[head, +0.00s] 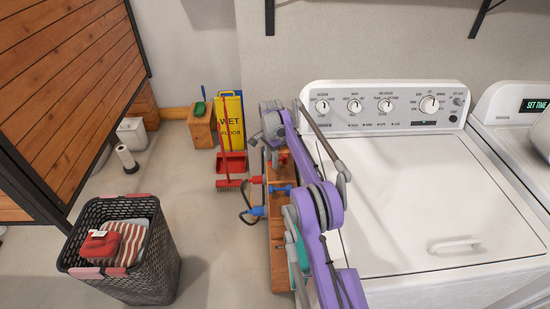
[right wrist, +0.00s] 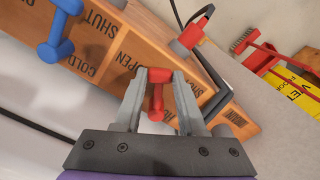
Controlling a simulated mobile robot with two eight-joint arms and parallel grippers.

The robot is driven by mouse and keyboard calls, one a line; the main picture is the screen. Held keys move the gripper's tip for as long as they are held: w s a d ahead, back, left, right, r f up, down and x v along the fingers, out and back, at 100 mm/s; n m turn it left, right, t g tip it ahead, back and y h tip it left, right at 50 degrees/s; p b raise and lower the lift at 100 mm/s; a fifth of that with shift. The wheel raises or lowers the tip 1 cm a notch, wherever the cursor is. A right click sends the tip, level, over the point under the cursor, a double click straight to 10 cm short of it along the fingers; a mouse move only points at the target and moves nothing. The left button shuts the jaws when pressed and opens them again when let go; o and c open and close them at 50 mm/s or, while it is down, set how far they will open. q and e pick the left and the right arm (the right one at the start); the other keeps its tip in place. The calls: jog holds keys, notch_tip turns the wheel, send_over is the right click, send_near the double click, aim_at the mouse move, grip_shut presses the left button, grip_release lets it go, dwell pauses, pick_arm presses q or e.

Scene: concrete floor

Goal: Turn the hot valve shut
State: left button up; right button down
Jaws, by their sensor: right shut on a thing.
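The hot valve's red handle (right wrist: 157,97) is dumbbell-shaped and sits on a wooden board (right wrist: 118,50). My right gripper (right wrist: 159,80) is shut on this handle, a grey finger on each side. The handle lies lengthwise between the fingers. The gripper hides part of the board's lettering around it, so I cannot read the handle's position against the hot labels. In the head view my right gripper (head: 273,142) is at the far end of the board, and a bit of red shows beside it. The blue cold handle (right wrist: 60,36), near the words COLD, OPEN and SHUT, is free. My left gripper is out of view.
A white washer (head: 400,190) stands right of the board. Red and blue hose fittings (head: 255,210) stick out on the board's left. A laundry basket (head: 125,255) stands on the floor at left. A yellow wet-floor sign (head: 231,110) and red broom (head: 229,184) are behind.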

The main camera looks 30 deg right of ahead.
jog(key=w+m+p, duration=0.2)
jog(key=m, duration=0.1)
jog(key=shift+w+d+r+p, duration=0.1)
jog(key=shift+w+r+p, duration=0.05)
jog(key=shift+r+p, duration=0.2)
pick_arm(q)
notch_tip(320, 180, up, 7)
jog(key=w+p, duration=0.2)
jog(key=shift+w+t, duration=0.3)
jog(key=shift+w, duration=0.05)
pick_arm(e)
jog(key=shift+w+d+f+m, duration=0.2)
jog(key=shift+w+m, duration=0.15)
jog(key=shift+m, duration=0.5)
jog(key=shift+w+d+f+m, duration=0.15)
jog(key=shift+w+m, duration=0.2)
jog(key=shift+m, duration=0.5)
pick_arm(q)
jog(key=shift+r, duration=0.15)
pick_arm(e)
jog(key=shift+r, duration=0.1)
jog(key=shift+c, duration=2.4)
grip_release()
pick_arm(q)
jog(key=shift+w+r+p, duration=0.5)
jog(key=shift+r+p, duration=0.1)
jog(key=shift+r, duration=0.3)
pick_arm(e)
notch_tip(320, 180, up, 11)
